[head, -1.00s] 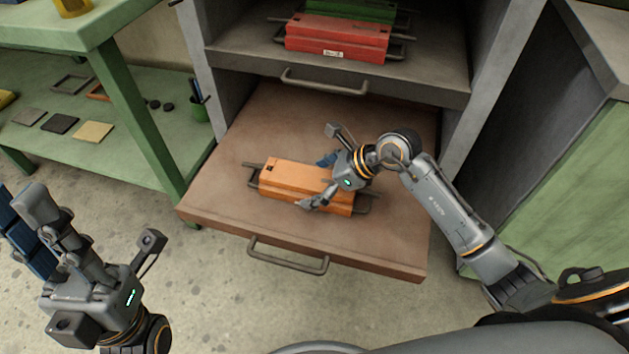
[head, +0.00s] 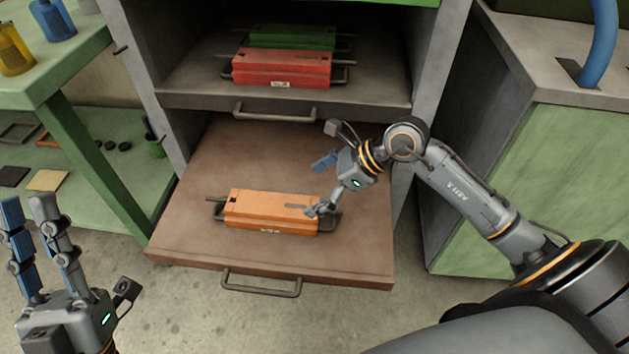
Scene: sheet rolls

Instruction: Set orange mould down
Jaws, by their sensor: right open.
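The orange mould (head: 265,210), a box with dark bar handles at both ends, lies flat on the pulled-out brown shelf (head: 330,255). My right gripper (head: 318,185) is open at the mould's right end. One finger is over or beside its top right corner, and the blue-padded finger is behind it; I cannot tell whether either touches. My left gripper (head: 75,245) is at the lower left, away from the shelf, with its fingers pointing up and apart, and it holds nothing.
A red mould (head: 283,68) and a green mould (head: 292,37) lie on the upper shelf (head: 190,93). The pull-out shelf has a front handle (head: 262,287). A green table (head: 85,60) stands left, a green-sided cabinet (head: 540,190) right. The shelf is bare around the orange mould.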

